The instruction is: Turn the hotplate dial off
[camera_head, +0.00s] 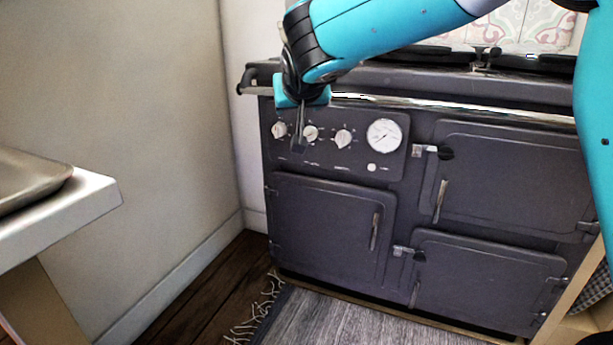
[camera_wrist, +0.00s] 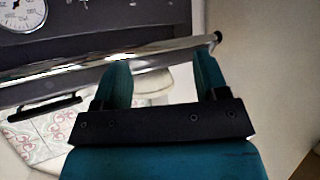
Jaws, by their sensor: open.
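The dark grey range cooker has a front panel (camera_head: 352,158) with three pale dials in a row: a left dial (camera_head: 279,129), a middle dial (camera_head: 311,133) and a right dial (camera_head: 343,138). Their labels are too small to read, so I cannot tell which is the hotplate dial. My gripper (camera_head: 298,138) points down in front of the panel, between the left and middle dials in the picture. In the wrist view my gripper (camera_wrist: 162,62) shows two spread teal fingers with no dial between them. Whether it touches the panel is unclear.
A round white gauge (camera_head: 384,136) sits right of the dials. A metal rail (camera_head: 450,107) runs along the cooker's top front edge. A white counter (camera_head: 75,205) with a tray (camera_head: 30,180) juts in at left. A grey rug (camera_head: 340,320) lies before the cooker.

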